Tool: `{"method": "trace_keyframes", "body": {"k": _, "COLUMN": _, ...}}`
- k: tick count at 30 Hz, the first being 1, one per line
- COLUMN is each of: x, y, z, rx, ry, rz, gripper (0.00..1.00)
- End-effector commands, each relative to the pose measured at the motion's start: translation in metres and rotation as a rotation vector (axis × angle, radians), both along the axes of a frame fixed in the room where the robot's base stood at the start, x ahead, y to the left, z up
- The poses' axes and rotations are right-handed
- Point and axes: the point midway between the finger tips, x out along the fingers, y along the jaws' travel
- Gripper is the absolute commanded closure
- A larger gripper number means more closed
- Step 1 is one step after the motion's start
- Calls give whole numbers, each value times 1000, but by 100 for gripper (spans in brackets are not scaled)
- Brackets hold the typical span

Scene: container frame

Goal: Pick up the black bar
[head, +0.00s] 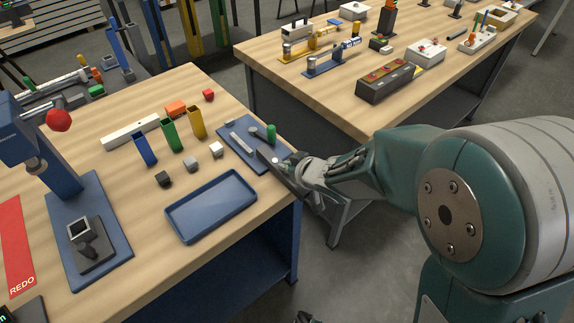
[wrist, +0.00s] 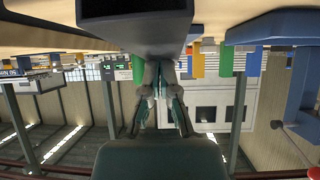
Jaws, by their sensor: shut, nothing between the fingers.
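The black bar (head: 267,155) lies on a blue base plate (head: 237,147) near the right edge of the near table. It is partly covered by my gripper (head: 290,165), which is at its right end beside the plate's edge. In the upside-down wrist view a dark block (wrist: 135,22), apparently the bar, fills the top middle, close to my fingertips (wrist: 158,75). The fingers are closed together and hold nothing. Whether they touch the bar is unclear.
A green cylinder (head: 271,133) and a grey bar (head: 243,142) are on the same plate. An empty blue tray (head: 185,236) lies in front, with small cubes behind it. Yellow, green and blue holders stand further left. A second table (head: 333,99) is at the back right.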

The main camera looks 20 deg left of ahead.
Motion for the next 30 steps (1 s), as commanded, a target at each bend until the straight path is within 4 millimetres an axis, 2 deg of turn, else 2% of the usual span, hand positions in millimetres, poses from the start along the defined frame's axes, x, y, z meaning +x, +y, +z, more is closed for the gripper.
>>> {"method": "trace_keyframes", "body": {"k": 1, "x": -2, "y": -2, "z": -6, "rx": -12, "ry": 10, "rz": -2, "gripper": 100}}
{"method": "trace_keyframes", "body": {"k": 10, "x": -15, "y": -25, "z": -7, "rx": -15, "ry": 14, "rz": -4, "gripper": 100}}
{"method": "trace_keyframes", "body": {"k": 19, "x": -15, "y": -24, "z": -6, "rx": -14, "ry": 12, "rz": -2, "gripper": 100}}
{"method": "trace_keyframes", "body": {"k": 25, "x": -15, "y": -24, "z": 9, "rx": -10, "ry": 6, "rz": 0, "gripper": 100}}
{"method": "trace_keyframes", "body": {"k": 30, "x": -16, "y": -20, "z": 10, "rx": -12, "ry": 12, "rz": -3, "gripper": 100}}
